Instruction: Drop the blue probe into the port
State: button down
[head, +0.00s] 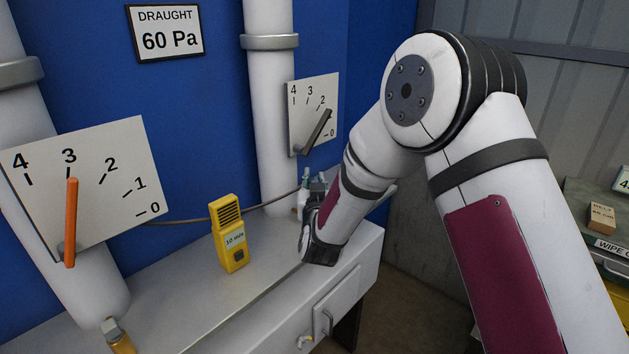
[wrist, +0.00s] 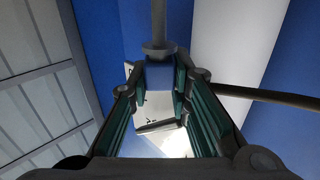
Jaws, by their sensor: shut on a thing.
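My gripper (wrist: 158,80) is shut on the blue probe (wrist: 160,76) in the wrist view. In the head view my gripper (head: 318,188) is beside the foot of the right white pipe (head: 272,120), above the right end of the grey bench. My wrist hides most of the gripper there, and I cannot make out the probe. I cannot pick out the port in either view.
A yellow meter (head: 230,234) marked 10 m/s stands on the bench (head: 190,300), with a cable (head: 272,203) behind it. A dial plate with an orange lever (head: 70,222) is at left. Another with a grey lever (head: 318,131) is near my arm. Stacked boxes (head: 602,217) stand at right.

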jog(key=shift+f+b, duration=0.9)
jog(key=shift+f, duration=2.15)
jog(key=c, duration=1.4)
grip_release()
jog(key=s+d, duration=0.1)
jog(key=s, duration=1.1)
jog(key=shift+d, duration=0.2)
